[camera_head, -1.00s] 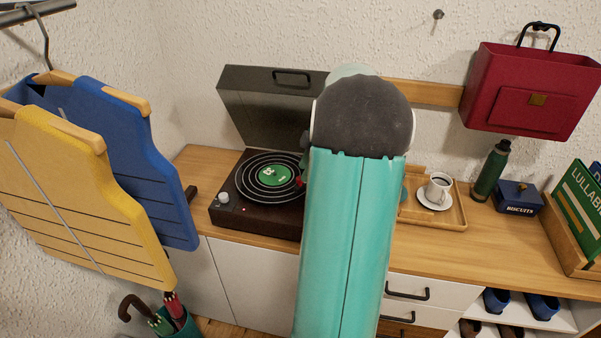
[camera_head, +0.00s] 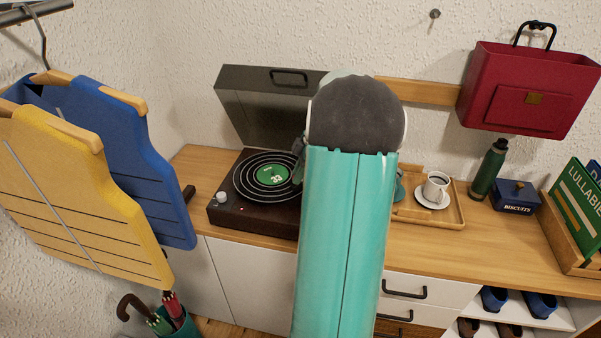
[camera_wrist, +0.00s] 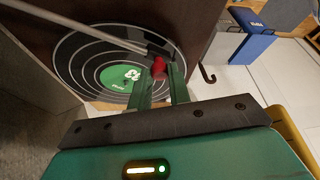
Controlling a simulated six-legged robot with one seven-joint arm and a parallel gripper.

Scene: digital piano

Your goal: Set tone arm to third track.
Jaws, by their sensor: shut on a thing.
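The record player (camera_head: 228,208) stands on the wooden cabinet with its lid (camera_head: 268,118) raised. A black record (camera_head: 245,181) with pale rings and a green label lies on it, and shows again in the wrist view (camera_wrist: 75,65). The grey tone arm (camera_wrist: 85,27) reaches across the record from the upper left in the wrist view. A red piece (camera_wrist: 158,67) is at its end. My gripper (camera_wrist: 161,78) is shut on this red end, over the record's side. Which ring lies under the needle is hidden. In the head view my arm covers the player's right side.
A wooden tray (camera_head: 408,212) with a cup and saucer (camera_head: 435,190) stands right of my arm. A green bottle (camera_head: 488,168) and a biscuit tin (camera_head: 516,197) stand farther right. Hanging blue (camera_head: 160,170) and yellow (camera_head: 85,200) garment shapes are at the left.

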